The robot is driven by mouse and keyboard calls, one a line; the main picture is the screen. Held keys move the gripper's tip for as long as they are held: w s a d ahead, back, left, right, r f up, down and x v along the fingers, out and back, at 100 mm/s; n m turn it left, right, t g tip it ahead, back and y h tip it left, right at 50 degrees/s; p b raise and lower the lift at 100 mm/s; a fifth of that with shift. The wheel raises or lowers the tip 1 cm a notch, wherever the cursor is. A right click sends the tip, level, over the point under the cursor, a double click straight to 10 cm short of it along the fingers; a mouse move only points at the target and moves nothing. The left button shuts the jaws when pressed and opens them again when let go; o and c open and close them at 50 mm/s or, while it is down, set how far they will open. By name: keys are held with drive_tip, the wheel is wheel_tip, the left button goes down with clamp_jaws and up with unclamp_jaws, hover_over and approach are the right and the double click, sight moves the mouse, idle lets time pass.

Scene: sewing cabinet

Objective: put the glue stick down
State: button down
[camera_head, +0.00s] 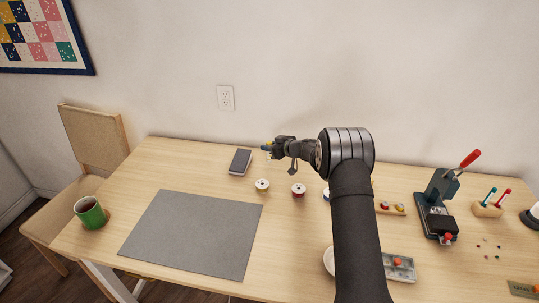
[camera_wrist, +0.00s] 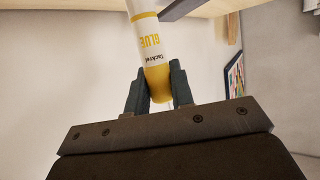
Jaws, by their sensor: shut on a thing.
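In the head view my gripper (camera_head: 270,147) is over the back of the table (camera_head: 165,165), right of and near the dark notebook (camera_head: 240,162).
A grey mat (camera_head: 192,234) lies front left, beside a green mug (camera_head: 90,212). A press with a red handle (camera_head: 437,205) stands right. Bare wood lies left of the notebook.

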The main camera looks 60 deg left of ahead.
drive_tip(key=shift+f, duration=1.95)
drive_tip(key=shift+f, duration=0.2)
drive_tip(key=c, duration=1.3)
unclamp_jaws()
drive_tip(key=shift+o, duration=0.2)
drive_tip(key=shift+r, duration=0.1)
drive_tip(key=shift+d+r, duration=0.1)
drive_tip(key=shift+r, duration=0.1)
drive_tip(key=v, duration=1.2)
drive_tip(key=shift+f, duration=0.15)
